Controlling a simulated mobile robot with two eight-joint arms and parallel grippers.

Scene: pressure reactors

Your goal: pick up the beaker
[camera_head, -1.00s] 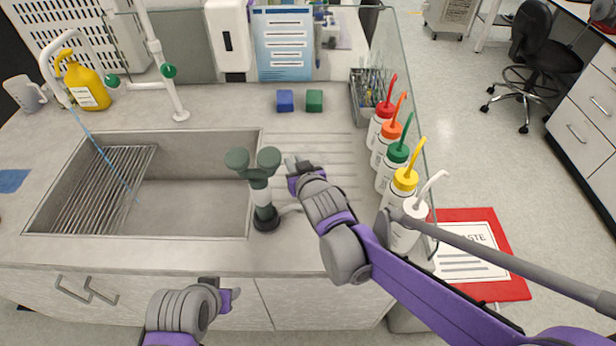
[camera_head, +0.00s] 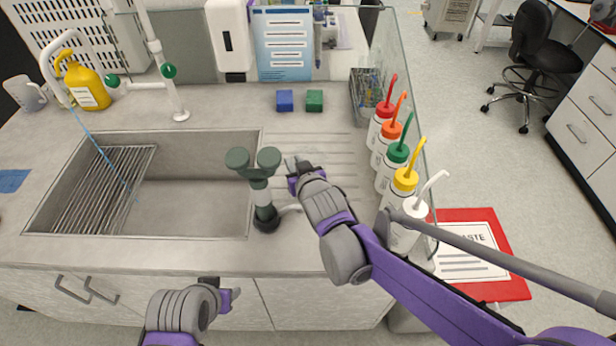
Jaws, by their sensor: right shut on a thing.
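My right gripper (camera_head: 293,168) is over the ribbed drainboard, just right of the dark green twin-headed fixture. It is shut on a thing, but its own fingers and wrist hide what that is. No beaker can be made out clearly in or beside it. A pale, see-through jug with a handle (camera_head: 25,93) stands at the far left of the counter; I cannot tell whether this is the beaker. My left gripper (camera_head: 230,298) is low in front of the counter's front edge, away from everything; its jaw opening cannot be made out.
The twin-headed fixture (camera_head: 265,190) stands close left of my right gripper. The sink (camera_head: 190,208) is further left. Several wash bottles (camera_head: 386,178) line the right side beside a glass panel (camera_head: 410,100). A blue cube (camera_head: 285,101) and green cube (camera_head: 314,101) sit behind.

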